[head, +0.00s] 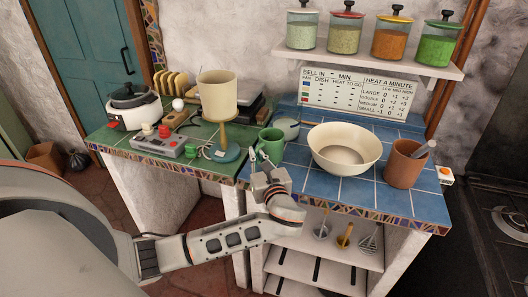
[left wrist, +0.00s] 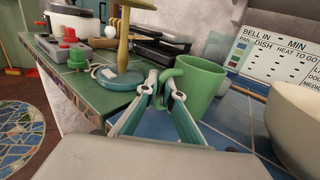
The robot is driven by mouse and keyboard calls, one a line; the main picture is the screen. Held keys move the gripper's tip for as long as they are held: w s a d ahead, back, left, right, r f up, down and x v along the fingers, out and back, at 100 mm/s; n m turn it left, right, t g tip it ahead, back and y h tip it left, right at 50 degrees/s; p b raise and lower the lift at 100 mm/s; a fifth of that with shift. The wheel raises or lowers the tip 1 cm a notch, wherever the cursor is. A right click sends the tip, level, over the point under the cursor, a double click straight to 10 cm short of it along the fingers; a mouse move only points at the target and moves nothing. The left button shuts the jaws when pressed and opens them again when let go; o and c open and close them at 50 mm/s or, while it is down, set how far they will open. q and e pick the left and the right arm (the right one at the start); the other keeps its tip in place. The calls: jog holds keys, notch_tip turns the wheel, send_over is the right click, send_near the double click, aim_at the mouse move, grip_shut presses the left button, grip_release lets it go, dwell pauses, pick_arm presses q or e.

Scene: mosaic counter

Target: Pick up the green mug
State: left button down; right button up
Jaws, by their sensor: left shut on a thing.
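The green mug (head: 270,144) stands upright on the blue tiled counter, just right of the lamp. My left gripper (head: 262,162) is at the mug's near left side. In the left wrist view the mug (left wrist: 203,86) has its handle toward the camera, and the fingertips of my left gripper (left wrist: 162,92) are shut on that handle. The mug's base is partly hidden behind the fingers. My right gripper is in neither view.
A lamp (head: 219,95) stands close left of the mug. A cream bowl (head: 345,147) and a brown pot (head: 404,164) stand to the right. A game console (head: 163,142) and a rice cooker (head: 133,105) are on the green tiles. A shelf of jars (head: 367,60) hangs above.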

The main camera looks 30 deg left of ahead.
pick_arm(q)
jog(key=shift+r, duration=0.2)
notch_tip(320, 180, up, 20)
jog(key=p, duration=0.1)
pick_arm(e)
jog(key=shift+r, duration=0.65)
pick_arm(q)
jog(key=shift+w+f, duration=0.1)
jog(key=shift+f, duration=0.1)
